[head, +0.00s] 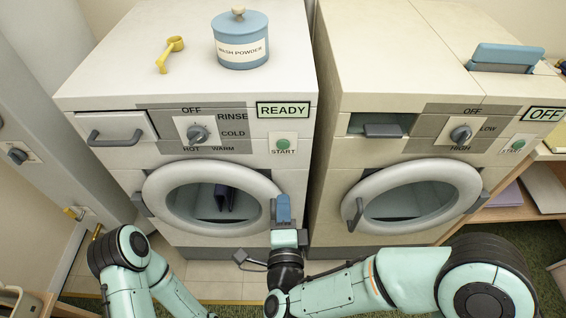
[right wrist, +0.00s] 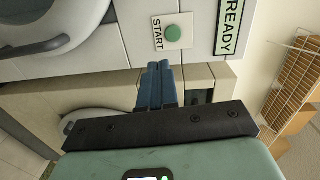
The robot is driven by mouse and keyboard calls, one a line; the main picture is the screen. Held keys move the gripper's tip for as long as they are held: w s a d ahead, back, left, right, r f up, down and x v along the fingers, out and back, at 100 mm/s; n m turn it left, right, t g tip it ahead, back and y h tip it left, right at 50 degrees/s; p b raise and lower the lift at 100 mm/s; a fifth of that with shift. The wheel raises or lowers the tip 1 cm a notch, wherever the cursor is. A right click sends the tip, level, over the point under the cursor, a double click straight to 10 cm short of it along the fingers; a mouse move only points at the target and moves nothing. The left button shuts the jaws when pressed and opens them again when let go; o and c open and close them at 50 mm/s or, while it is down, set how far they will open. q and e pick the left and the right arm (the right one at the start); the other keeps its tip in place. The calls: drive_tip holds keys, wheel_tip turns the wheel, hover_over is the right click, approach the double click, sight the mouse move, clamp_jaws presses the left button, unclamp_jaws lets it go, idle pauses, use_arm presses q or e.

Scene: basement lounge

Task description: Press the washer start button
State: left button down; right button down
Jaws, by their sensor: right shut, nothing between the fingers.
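The washer (head: 85,80) is the white machine on the left, with a round door and dark cloth behind the glass. Its green round start button (head: 282,143) sits on a white plate marked START, under a display (head: 283,110) reading READY. The button also shows in the right wrist view (right wrist: 173,33). My right gripper (head: 283,200) is shut and empty, its blue fingers in front of the washer door's right edge, below the button. In the right wrist view the fingertips (right wrist: 160,66) show apart from the button. My left arm shows at lower left; its gripper is out of view.
A second machine (head: 405,215) stands at right, its display (head: 544,114) reading OFF, with its own start button (head: 519,145). A blue wash powder jar (head: 240,50) and yellow scoop (head: 169,53) rest on the washer. The washer's door handle (head: 273,212) is beside my right fingers.

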sight(283, 146)
drive_tip(key=shift+s+r+m+t, duration=0.15)
drive_tip(key=shift+r+m, duration=0.05)
drive_tip(key=shift+r, duration=0.25)
drive_tip(key=shift+s+r+m+t, duration=0.15)
drive_tip(key=shift+r+m, duration=0.05)
drive_tip(key=shift+r, duration=0.25)
drive_tip(key=shift+w, duration=0.1)
drive_tip(key=w+p, duration=0.1)
drive_tip(key=w, duration=1.2)
drive_tip(key=shift+w, duration=0.4)
